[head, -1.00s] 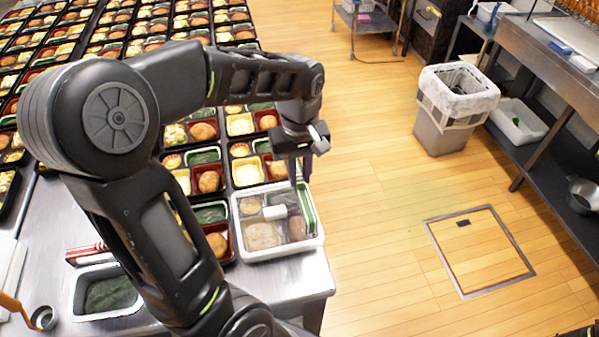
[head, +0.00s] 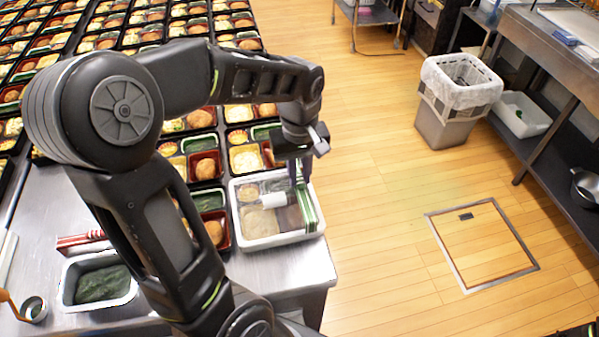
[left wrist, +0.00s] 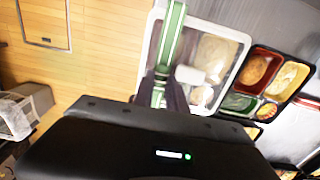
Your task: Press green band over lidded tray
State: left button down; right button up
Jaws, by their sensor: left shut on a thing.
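A white tray (head: 262,243) with a clear lid and a white label on it stands at the front right corner of the steel table. A green and white striped band (head: 309,207) stands along the tray's right side. My left gripper (head: 299,171) points down over this side and is shut on the band. In the left wrist view the gripper (left wrist: 162,94) holds the band (left wrist: 172,38), which runs along one side of the tray (left wrist: 238,38). Whether the band is seated around the tray cannot be told. My right gripper is not in view.
Rows of filled bento trays (head: 207,168) lie just behind and left. A white container (head: 75,299) with a dark green thing inside and red-striped bands (head: 80,241) are at the left. The table edge is close on the right; a bin (head: 445,125) stands on the floor.

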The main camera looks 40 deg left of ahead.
pick_arm(q)
jog(key=shift+f+b, duration=0.4)
jog(key=shift+f, duration=0.05)
dwell(1.2)
jog(key=shift+f+b, duration=1.15)
jog(key=shift+f, duration=0.35)
jog(key=shift+f, duration=0.1)
jog(key=c, duration=1.3)
grip_release()
jog(key=shift+o, duration=0.6)
jog(key=o, duration=0.5)
